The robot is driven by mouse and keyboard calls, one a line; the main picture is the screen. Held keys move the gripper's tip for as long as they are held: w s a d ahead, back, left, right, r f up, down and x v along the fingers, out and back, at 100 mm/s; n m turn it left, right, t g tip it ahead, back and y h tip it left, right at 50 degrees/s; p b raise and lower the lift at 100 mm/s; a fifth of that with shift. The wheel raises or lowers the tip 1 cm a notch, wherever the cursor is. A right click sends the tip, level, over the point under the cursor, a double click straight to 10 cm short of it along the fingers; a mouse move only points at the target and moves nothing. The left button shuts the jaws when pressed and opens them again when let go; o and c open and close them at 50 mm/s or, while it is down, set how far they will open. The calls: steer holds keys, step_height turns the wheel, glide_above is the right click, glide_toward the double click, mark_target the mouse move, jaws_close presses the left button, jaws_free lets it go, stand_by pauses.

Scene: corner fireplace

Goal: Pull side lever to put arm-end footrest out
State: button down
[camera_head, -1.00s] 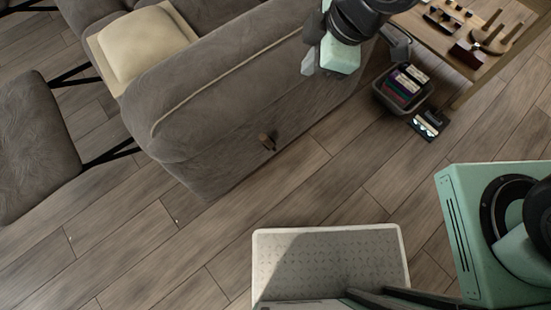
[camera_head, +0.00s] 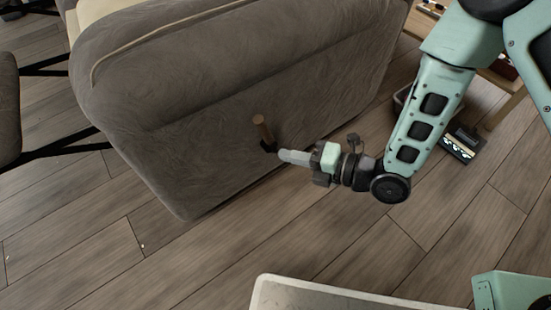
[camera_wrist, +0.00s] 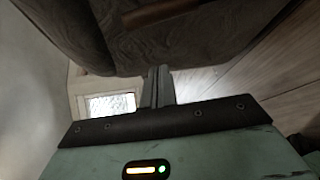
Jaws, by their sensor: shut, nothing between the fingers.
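The side lever, with a brown wooden handle (camera_head: 262,127) and a dark base, sticks out of the grey sofa's side (camera_head: 190,130). Its handle points up and slightly left. My gripper (camera_head: 282,155) is shut and empty, its tips close to the lever's base, at the lower right. I cannot tell whether they touch it. In the wrist view, the shut fingers (camera_wrist: 158,72) point toward the sofa, and the brown handle (camera_wrist: 160,12) crosses the top. At the left, a grey padded footrest panel (camera_head: 8,110) stands away from the sofa's front on black struts (camera_head: 70,150), partly cut off.
Bare wooden floor (camera_head: 200,255) lies in front of the sofa's side. A dark bin (camera_head: 402,98), a black box-like item (camera_head: 462,143) and a wooden table (camera_head: 505,95) stand at the right, partly behind my arm. A cream cushion (camera_head: 95,12) is at the top left.

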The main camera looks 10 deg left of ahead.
mark_target(268, 137)
steer(key=s+f+b+x, duration=0.1)
steer(key=b+x, duration=0.4)
steer(key=x, duration=0.5)
steer(key=shift+n+y, duration=0.3)
steer(key=shift+w+d+r+b, duration=0.2)
steer(key=shift+w+d, duration=0.2)
steer(key=shift+w, duration=0.2)
steer(key=shift+w+d+r+b, duration=0.2)
steer(key=shift+w+d, duration=0.15)
steer(key=shift+w, duration=0.3)
steer(key=shift+w+d+r+b, duration=0.2)
steer(key=shift+w+d, duration=0.2)
steer(key=shift+w, duration=0.2)
